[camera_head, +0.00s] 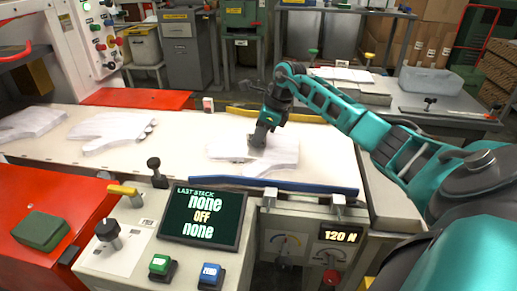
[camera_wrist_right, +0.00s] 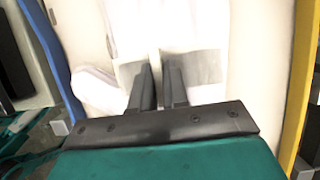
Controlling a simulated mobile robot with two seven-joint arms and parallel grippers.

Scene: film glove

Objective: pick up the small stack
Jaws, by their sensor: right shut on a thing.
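A white glove-shaped stack (camera_head: 282,157) lies flat on the pale work surface, near its right end. My right gripper (camera_head: 260,137) points down onto this stack and is shut on part of it. In the right wrist view, the fingers of my right gripper (camera_wrist_right: 160,72) are close together over the white sheets (camera_wrist_right: 205,68). The gripped edge itself is hard to make out. Two more white glove-shaped stacks lie to the left, one in the middle (camera_head: 105,130) and one at the far left (camera_head: 32,122). My left gripper is not in view.
A blue bar (camera_head: 300,187) edges the near side and a yellow bar (camera_head: 300,116) the far side. A console screen (camera_head: 203,216) reads "LAST STACK none OFF none"; a small readout (camera_head: 340,235) shows 120 N. A clear bin (camera_head: 432,80) stands on the back-right table.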

